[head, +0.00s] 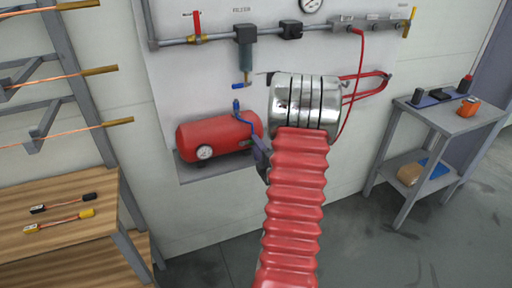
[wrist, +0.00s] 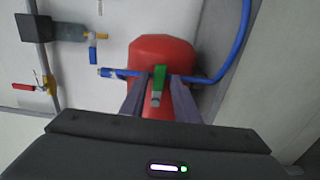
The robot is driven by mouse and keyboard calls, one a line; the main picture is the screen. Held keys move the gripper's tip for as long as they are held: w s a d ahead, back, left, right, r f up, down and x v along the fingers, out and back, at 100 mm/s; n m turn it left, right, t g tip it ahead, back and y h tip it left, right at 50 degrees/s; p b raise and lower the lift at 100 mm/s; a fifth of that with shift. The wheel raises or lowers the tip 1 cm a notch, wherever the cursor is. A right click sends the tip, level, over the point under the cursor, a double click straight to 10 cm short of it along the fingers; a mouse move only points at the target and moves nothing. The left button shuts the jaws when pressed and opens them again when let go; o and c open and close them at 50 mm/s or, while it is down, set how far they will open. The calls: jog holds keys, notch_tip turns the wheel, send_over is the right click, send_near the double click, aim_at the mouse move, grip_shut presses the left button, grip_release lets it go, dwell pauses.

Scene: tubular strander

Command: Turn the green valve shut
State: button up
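The green valve (wrist: 160,76) shows in the wrist view as a small green handle in front of the red tank (wrist: 160,48), with a small grey stub below it. My gripper (wrist: 160,80) has its two grey fingers on either side of the handle. Thin gaps seem to remain between the fingers and the handle, so the gripper looks open. I cannot tell whether a finger touches it. In the head view my gripper (head: 260,150) reaches to the right end of the red tank (head: 215,138), and the green valve is hidden there.
A blue hose (wrist: 243,45) curves right of the tank, and a blue fitting (wrist: 108,72) lies to its left. A filter (head: 245,55) with a small blue handle (head: 238,86) hangs above the tank. A red lever (head: 197,22) sits on the pipe. A grey cart (head: 455,122) stands at right.

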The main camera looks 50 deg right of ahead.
grip_shut()
jog(key=shift+a+f, duration=0.1)
dwell(0.3)
jog(key=shift+s, duration=0.1)
